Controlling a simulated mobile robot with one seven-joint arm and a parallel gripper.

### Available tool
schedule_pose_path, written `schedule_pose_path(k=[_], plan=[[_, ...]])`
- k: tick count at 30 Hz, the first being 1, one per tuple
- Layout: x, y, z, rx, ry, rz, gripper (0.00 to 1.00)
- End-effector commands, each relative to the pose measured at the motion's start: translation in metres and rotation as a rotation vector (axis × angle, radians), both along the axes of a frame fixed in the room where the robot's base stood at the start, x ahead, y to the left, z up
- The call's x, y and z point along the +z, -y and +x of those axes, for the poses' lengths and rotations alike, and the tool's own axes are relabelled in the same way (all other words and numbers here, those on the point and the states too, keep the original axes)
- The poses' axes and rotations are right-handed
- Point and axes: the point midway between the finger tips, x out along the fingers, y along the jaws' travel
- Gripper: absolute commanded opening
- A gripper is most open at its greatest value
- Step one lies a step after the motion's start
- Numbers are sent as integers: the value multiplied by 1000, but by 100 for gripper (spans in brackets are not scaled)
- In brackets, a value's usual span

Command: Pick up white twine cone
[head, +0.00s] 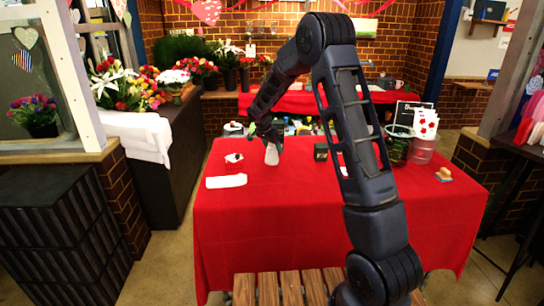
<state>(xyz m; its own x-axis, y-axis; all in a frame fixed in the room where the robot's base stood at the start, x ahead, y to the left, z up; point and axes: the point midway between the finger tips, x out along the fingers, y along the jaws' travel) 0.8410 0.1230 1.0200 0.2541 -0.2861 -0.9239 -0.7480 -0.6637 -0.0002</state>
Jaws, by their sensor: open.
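The white twine cone (272,153) stands upright on the red-covered table, left of the table's middle. My gripper (270,138) is directly above it, with the fingers close to the top of the cone. The gripper is open. The fingers are small and dark here, so I cannot tell whether they touch the cone or straddle its tip.
On the red table (240,220) are a white folded cloth (226,181), a small white and red item (233,158) and a dark box (320,152). A glass container (421,150) stands at the right, near a small tan item (443,174). The front of the table is clear.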

Motion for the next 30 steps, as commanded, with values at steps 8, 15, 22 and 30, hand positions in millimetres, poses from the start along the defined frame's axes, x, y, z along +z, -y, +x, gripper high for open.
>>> schedule_pose_path(k=[8, 15, 22, 30], plan=[[-14, 4, 3, 0, 0, 0, 70], [-14, 4, 3, 0, 0, 0, 39], [-14, 4, 3, 0, 0, 0, 20], [-2, 4, 4, 1, 2, 0, 20]])
